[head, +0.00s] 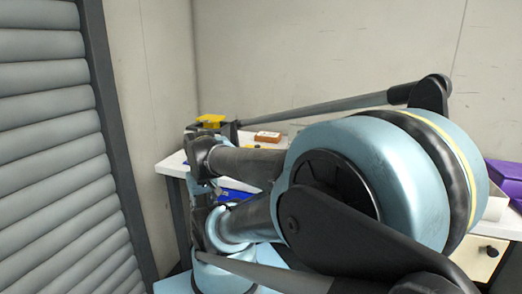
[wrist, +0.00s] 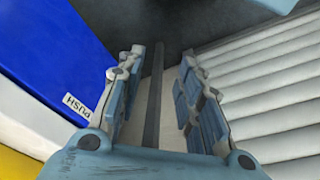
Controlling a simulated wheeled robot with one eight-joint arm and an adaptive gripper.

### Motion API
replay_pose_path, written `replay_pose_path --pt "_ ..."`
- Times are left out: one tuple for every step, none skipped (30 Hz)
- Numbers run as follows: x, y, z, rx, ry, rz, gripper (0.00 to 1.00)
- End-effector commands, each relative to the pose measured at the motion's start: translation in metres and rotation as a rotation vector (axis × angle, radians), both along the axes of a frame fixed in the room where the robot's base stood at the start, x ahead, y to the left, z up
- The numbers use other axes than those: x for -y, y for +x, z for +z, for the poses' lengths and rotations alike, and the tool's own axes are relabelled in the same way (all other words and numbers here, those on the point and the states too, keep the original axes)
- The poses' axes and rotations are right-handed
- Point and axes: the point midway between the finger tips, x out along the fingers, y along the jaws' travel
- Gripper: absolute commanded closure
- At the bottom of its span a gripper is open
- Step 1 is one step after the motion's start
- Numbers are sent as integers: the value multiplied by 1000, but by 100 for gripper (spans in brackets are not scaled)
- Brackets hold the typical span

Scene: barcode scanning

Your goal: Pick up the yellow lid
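A small yellow object (head: 211,120), possibly the yellow lid, sits on top of a dark box at the far left end of the white table in the head view. Its exact shape is too small to tell. In the wrist view, my gripper (wrist: 161,72) has its two fingers apart with nothing between them. A yellow surface (wrist: 20,165) shows at the lower left corner there; I cannot tell whether it is the lid. In the head view my arm covers much of the middle, and the gripper's fingers cannot be made out.
A white table (head: 172,163) stands against the wall, with an orange-brown box (head: 267,137) on it. A purple bin (head: 505,180) is at the right. A grey slatted shutter (head: 50,150) stands at the left.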

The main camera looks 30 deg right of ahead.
Motion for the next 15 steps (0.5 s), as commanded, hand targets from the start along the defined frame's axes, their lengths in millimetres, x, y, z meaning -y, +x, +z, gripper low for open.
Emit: replay_pose_path --pt "0 0 0 0 0 0 67" --pt "0 0 0 0 0 0 67" --pt "0 0 0 0 0 0 67" --pt "0 0 0 0 0 0 67" --pt "0 0 0 0 0 0 67" --pt "0 0 0 0 0 0 67" --pt "0 0 0 0 0 0 67" --pt "0 0 0 0 0 0 64" --pt "0 0 0 0 0 0 55" --pt "0 -4 3 6 0 1 53" --pt "1 -7 6 10 -2 4 53" --pt "1 -6 9 10 -4 10 53" --pt "2 -4 13 8 -6 17 53" --pt "4 -1 17 6 -9 26 53" --pt "8 5 24 3 -14 42 53"
